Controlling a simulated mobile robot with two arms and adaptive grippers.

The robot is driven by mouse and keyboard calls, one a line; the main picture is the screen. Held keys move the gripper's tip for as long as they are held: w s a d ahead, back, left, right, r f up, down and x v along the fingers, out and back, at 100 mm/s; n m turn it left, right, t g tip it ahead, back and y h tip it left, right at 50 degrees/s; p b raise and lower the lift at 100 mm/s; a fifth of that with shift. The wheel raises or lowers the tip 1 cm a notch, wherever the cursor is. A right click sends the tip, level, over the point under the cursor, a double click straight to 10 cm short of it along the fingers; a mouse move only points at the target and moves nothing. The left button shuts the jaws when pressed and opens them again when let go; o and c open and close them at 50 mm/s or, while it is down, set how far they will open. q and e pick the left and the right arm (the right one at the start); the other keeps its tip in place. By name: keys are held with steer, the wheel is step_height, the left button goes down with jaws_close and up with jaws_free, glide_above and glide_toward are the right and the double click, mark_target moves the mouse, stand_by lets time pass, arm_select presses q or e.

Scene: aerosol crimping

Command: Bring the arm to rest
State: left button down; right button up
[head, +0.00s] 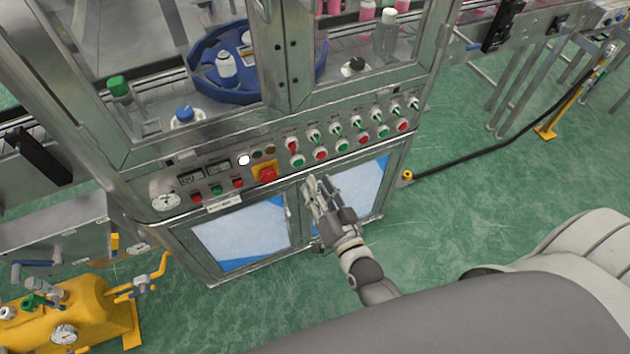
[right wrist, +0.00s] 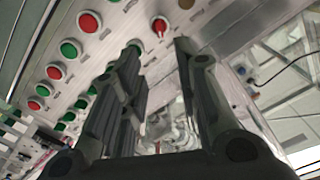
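My right gripper (head: 317,184) is in front of the machine's control panel (head: 222,172), just below the rows of red and green buttons. In the right wrist view its two dark fingers (right wrist: 158,50) are apart, with nothing held between them. A red selector knob (right wrist: 159,26) shows beyond the fingertips in that view. The fingertips look close to the panel; I cannot tell whether they touch it. My left gripper is not in view.
The crimping machine has glass doors above the panel, with a blue turntable (head: 205,80) inside. A yellow tank (head: 85,312) stands at lower left. A black cable (head: 480,148) runs to a yellow stand (head: 562,112). Green floor (head: 470,195) is open at right.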

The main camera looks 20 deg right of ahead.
stand_by(0.5)
steer(key=s+f+n+g+y, duration=0.1)
steer(key=s+f+n+g, duration=0.35)
steer(key=f, duration=1.05)
steer(key=s+f+n+g, duration=0.1)
steer(key=s+f+g, duration=0.4)
steer(key=s+f, duration=0.75)
steer(key=s+d+f+n+g, duration=0.1)
steer(key=s+d+f+g, duration=0.1)
steer(key=s+f, duration=0.5)
steer(key=s+d+f+n+g+h, duration=0.1)
steer(key=s+d+f+g, duration=0.2)
steer(key=s, duration=1.1)
step_height(320, 180, down, 5)
steer(key=shift+d+f+n+g+h, duration=0.2)
steer(key=shift+d+n+g+h, duration=0.15)
steer(key=shift+g, duration=0.9)
steer(key=shift+a, duration=0.1)
